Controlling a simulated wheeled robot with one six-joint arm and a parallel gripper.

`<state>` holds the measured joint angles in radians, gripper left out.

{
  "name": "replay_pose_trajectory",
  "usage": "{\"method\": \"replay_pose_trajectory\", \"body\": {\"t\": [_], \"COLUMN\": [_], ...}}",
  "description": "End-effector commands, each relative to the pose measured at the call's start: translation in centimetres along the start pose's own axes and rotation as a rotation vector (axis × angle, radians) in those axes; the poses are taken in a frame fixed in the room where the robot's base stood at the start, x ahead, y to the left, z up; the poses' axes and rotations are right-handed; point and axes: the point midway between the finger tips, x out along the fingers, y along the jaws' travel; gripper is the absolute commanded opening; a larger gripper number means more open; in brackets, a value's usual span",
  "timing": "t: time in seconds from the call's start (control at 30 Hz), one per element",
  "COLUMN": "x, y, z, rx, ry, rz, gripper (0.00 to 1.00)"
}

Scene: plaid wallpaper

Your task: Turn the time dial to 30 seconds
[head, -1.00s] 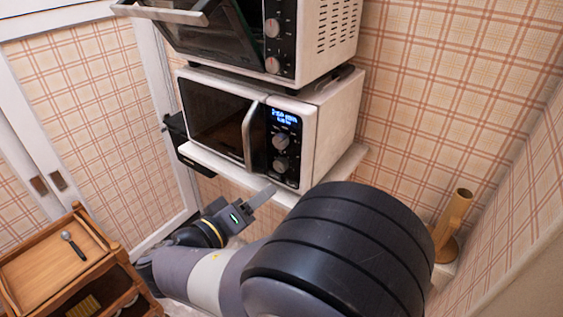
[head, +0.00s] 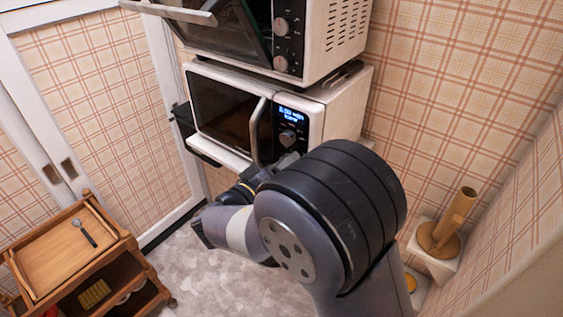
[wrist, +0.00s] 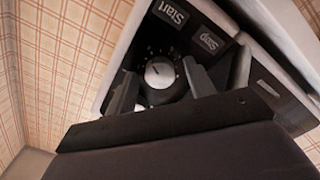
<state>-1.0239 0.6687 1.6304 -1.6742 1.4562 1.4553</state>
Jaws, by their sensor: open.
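The white microwave (head: 340,112) stands on a shelf, with a lit blue display (head: 291,114) on its black panel. Its upper dial (head: 288,139) shows in the head view, while my arm hides the lower part of the panel. In the wrist view, the panel appears upside down. A round pale dial (wrist: 160,73) with tick marks around it sits near the Start button (wrist: 172,12) and Stop button (wrist: 208,42). My gripper (wrist: 162,78) is open, with one finger on each side of this dial. I cannot tell whether the fingers touch it.
A toaster oven (head: 335,40) with its door open sits above the microwave. The microwave's door handle (head: 256,132) is just left of the panel. A wooden cart (head: 75,245) with a spoon on top stands at the lower left. A wooden holder (head: 450,222) stands at the right.

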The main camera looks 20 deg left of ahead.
Motion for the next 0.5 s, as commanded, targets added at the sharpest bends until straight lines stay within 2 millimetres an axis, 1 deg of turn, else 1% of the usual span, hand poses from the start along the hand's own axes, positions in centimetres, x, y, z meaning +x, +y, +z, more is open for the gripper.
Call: {"method": "replay_pose_trajectory", "body": {"t": [0.23, 0.5], "x": [0.06, 0.04], "y": [-0.04, -0.03], "z": [0.01, 0.01], "rx": [0.0, 0.0], "ry": [0.0, 0.0], "rz": [-0.001, 0.0], "gripper": [0.5, 0.28]}}
